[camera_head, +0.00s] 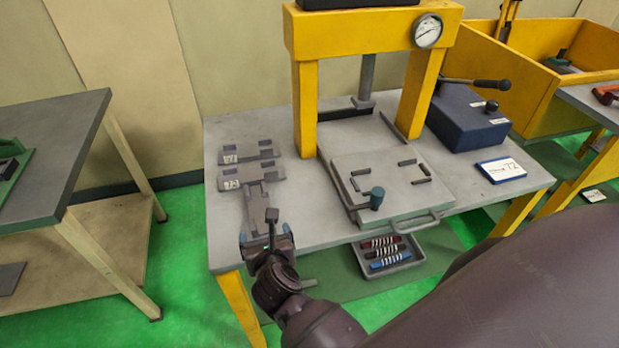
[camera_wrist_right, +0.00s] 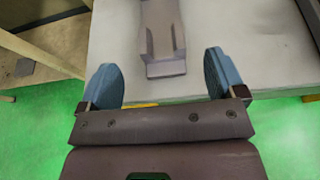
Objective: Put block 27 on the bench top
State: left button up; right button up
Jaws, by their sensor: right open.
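The grey bench top (camera_head: 240,126) carries flat dark-grey pieces at its left. One labelled piece (camera_head: 262,152) lies farther back. A second labelled piece (camera_head: 253,178) lies nearer, with a long narrow piece (camera_head: 258,206) running from it toward the front edge. The labels are too small to read surely, so I cannot tell which is block 27. My right gripper (camera_head: 268,239) is open and empty at the bench's front edge. In the right wrist view, its blue fingers (camera_wrist_right: 160,82) are spread, with the narrow piece (camera_wrist_right: 162,30) ahead between them. My left gripper is not in view.
A yellow press (camera_head: 305,110) with a gauge stands at the back, a grey plate (camera_head: 390,180) before it. A blue box (camera_head: 468,120) and a sign (camera_head: 500,170) are at right. A tray (camera_head: 388,258) of coloured pieces sits below the front edge.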

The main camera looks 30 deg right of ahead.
jog(key=shift+s+d+r+n, duration=0.1)
jog(key=shift+s+d+n, duration=0.05)
jog(key=shift+d+n, duration=0.3)
jog(key=s+d+r+n+t+y, duration=0.1)
jog(key=s+d+n+t, duration=0.15)
jog(key=n, duration=0.65)
jog(key=s+d+r+n+t+y, duration=0.1)
jog(key=s+d+n+t+y, duration=0.15)
jog(key=n, duration=0.75)
jog(key=s+d+f+n+g, duration=0.3)
jog(key=s+f+n, duration=0.2)
jog(key=n, duration=0.5)
jog(key=s+d+f+n+g, duration=0.3)
jog(key=s+f+n, duration=0.2)
jog(key=n, duration=0.5)
jog(key=shift+s+d+f+g, duration=0.3)
jog(key=shift+s+d+f, duration=0.1)
jog(key=shift+s, duration=0.5)
jog(key=shift+o, duration=0.4)
